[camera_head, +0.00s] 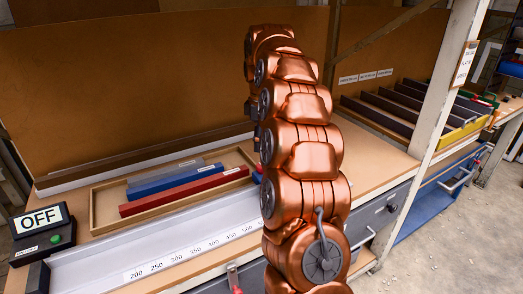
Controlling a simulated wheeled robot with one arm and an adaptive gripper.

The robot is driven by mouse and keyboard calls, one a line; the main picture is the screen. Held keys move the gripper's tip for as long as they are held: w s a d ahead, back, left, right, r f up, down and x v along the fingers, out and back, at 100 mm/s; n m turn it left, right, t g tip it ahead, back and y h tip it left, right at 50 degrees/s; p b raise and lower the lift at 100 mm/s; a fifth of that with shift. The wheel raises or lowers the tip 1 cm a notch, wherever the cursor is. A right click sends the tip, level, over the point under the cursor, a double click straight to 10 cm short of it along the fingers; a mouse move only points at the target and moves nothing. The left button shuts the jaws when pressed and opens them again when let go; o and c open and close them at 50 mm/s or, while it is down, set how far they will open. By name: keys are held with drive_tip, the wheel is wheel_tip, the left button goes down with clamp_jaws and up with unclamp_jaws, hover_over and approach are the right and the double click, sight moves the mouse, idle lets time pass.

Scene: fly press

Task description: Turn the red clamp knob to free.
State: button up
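A small red part (236,283) shows at the bottom of the view, below a grey bracket on the bench's front edge, just left of my arm. It may be the red clamp knob, but it is too small and cut off to tell its setting. My copper-coloured arm rises through the middle of the view and covers part of the bench. My gripper cannot be made out; the far end of the arm is hidden behind its own links.
A white scale channel (160,245) with printed numbers runs along the bench front. Behind it, a wooden tray (105,212) holds red, blue and grey bars. An OFF display box (41,232) with a green button stands left. A metal post (446,85) rises right.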

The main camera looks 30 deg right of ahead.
wheel_tip(320, 180, up, 4)
drive_tip(key=shift+f, duration=0.15)
idle(0.7)
drive_tip(key=s+a+r+m+p, duration=0.2)
drive_tip(key=s+a+m+p, duration=0.15)
drive_tip(key=s+a, duration=1.2)
drive_tip(key=s+a+f+m+g+p, duration=0.1)
drive_tip(key=s+a+f+m, duration=0.1)
drive_tip(key=s, duration=0.9)
drive_tip(key=s+a+f+m+p, duration=0.2)
drive_tip(key=s+a+f, duration=0.3)
drive_tip(key=s, duration=0.6)
drive_tip(key=shift+s+a+f+m+g, duration=0.15)
drive_tip(key=shift+a+m+g, duration=0.25)
drive_tip(key=shift+a, duration=0.4)
